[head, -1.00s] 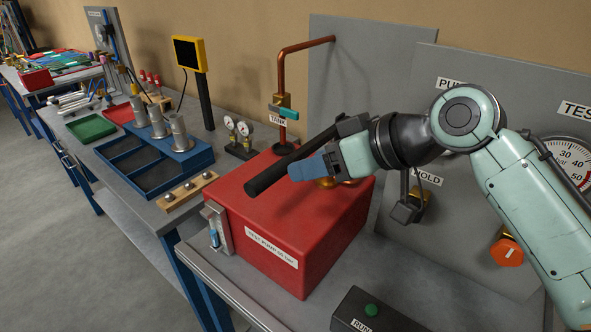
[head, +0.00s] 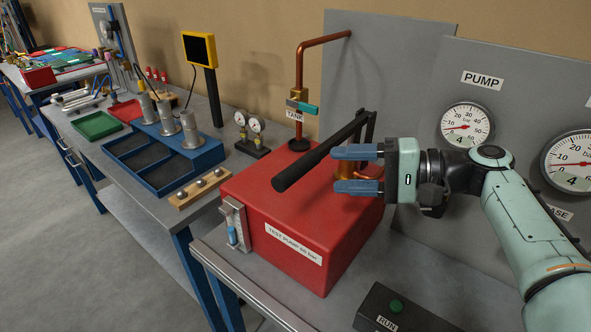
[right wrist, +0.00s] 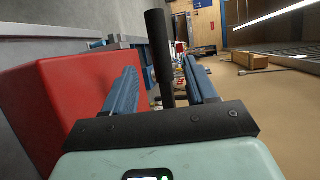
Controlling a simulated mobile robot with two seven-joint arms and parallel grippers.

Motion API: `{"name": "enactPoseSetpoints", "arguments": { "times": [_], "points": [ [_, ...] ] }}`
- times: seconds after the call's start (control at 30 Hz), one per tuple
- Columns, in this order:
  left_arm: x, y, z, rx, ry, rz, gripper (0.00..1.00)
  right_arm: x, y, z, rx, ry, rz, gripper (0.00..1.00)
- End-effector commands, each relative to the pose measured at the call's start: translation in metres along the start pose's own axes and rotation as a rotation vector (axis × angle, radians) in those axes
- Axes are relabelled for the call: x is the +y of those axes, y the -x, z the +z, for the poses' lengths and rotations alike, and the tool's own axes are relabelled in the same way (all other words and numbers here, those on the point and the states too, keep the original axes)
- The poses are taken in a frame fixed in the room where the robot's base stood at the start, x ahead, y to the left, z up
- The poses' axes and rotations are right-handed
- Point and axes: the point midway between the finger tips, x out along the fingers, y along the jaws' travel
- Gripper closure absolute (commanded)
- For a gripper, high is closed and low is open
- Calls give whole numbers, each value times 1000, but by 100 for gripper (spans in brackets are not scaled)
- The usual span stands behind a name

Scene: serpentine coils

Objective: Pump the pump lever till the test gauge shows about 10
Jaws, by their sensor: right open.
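The black pump lever (head: 322,155) slants up and back above the red test pump box (head: 262,205). My right gripper (head: 334,170) is open, its blue fingers pointing left, just right of the lever. In the right wrist view the lever (right wrist: 158,50) stands upright between the open fingers (right wrist: 160,85), with nothing clamped; how deep it lies between them I cannot tell. The PUMP gauge (head: 466,128) has a readout of 4. My left gripper is not in view.
A copper pipe with a teal-handled TANK valve (head: 302,107) rises behind the box. A black RUN box with a green button (head: 396,306) stands in front. A blue tray (head: 150,165) and a wooden block with metal balls (head: 199,188) are at the left.

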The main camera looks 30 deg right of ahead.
Motion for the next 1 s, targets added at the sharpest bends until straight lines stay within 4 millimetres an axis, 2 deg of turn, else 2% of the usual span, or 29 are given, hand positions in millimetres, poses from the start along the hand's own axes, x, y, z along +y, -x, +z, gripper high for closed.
{"name": "enactPoseSetpoints", "arguments": {
  "times": [0.2,0.4,0.6,0.87,0.97,1.0],
  "points": [
    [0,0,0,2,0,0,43,1,-48,0,-2,-1,2,43],
    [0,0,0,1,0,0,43,1,-79,0,-1,0,2,43],
    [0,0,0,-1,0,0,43,0,-91,0,1,1,2,43],
    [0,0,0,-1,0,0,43,0,-92,0,1,2,2,43],
    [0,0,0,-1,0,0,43,0,-92,0,1,2,2,72],
    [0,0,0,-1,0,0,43,0,-92,0,1,2,2,86]
  ]
}}
